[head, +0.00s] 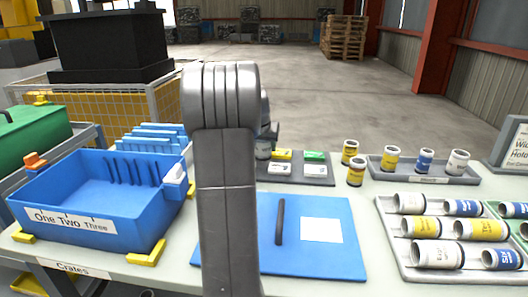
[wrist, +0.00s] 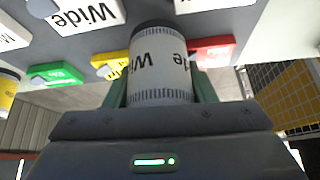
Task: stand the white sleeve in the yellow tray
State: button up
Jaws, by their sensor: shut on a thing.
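The white sleeve (wrist: 158,66), with a dark end and printed "Wide" lettering, is held between the fingers of my gripper (wrist: 160,86) in the wrist view. In the head view the sleeve (head: 263,149) shows only partly, at the right edge of my arm, and looks roughly upright. My arm hides most of the gripper there. The small yellow tray (head: 281,154) lies on a grey board just right of the sleeve. It also shows in the wrist view (wrist: 111,66), partly behind the sleeve, which stands apart to its side. The height of the sleeve over the board is unclear.
A green tray (head: 314,156) is beside the yellow one; a red tray (wrist: 212,50) shows on the other side in the wrist view. Several sleeves stand at the right, with more lying in a rack (head: 400,240). A blue bin (head: 130,220) stands left.

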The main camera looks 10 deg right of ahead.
jog(key=shift+f, duration=0.8)
jog(key=shift+f, duration=0.1)
jog(key=o, duration=1.3)
